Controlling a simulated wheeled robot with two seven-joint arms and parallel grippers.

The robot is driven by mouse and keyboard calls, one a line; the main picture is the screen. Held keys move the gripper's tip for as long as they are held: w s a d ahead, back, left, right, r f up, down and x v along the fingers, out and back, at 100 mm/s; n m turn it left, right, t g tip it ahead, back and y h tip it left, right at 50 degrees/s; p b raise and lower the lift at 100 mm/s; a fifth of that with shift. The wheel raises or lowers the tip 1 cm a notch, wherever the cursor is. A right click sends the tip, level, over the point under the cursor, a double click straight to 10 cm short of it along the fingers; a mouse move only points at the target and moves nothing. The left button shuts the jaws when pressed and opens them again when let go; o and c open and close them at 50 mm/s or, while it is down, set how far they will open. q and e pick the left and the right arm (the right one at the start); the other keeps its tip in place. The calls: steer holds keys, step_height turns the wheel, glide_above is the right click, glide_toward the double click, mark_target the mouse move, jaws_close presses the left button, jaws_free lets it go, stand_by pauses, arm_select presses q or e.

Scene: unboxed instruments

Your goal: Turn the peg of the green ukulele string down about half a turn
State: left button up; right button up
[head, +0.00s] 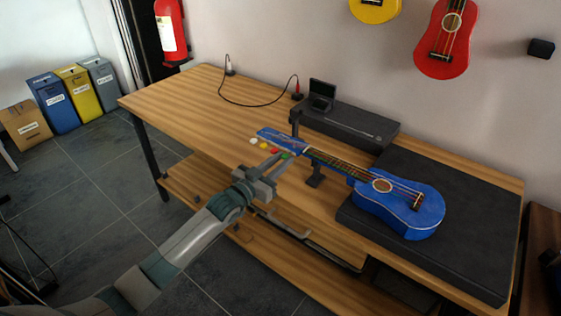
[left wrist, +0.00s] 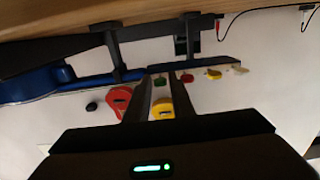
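The blue ukulele (head: 410,208) lies face up, its neck pointing left. Its headstock (head: 270,134) carries white, yellow and red pegs and the green peg (head: 287,155), which is nearest the body. The left wrist view shows the green peg (left wrist: 160,81) beside the red peg (left wrist: 187,78). My left gripper (head: 274,165) is at the near side of the headstock, its fingers pointing at the green peg. In the left wrist view my left gripper (left wrist: 160,86) has a gap between its fingers, with the green peg between the tips; contact is unclear. My right gripper is out of view.
The ukulele body rests on a dark raised block (head: 470,215). Dark supports (head: 315,175) stand near the neck. A dark case (head: 350,124) with a small device (head: 321,96) lies behind. The wooden table (head: 185,97) is clear at left. A red ukulele (head: 447,40) hangs on the wall.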

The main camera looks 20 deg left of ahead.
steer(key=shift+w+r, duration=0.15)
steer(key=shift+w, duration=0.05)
arm_select(q)
steer(key=shift+s, duration=0.1)
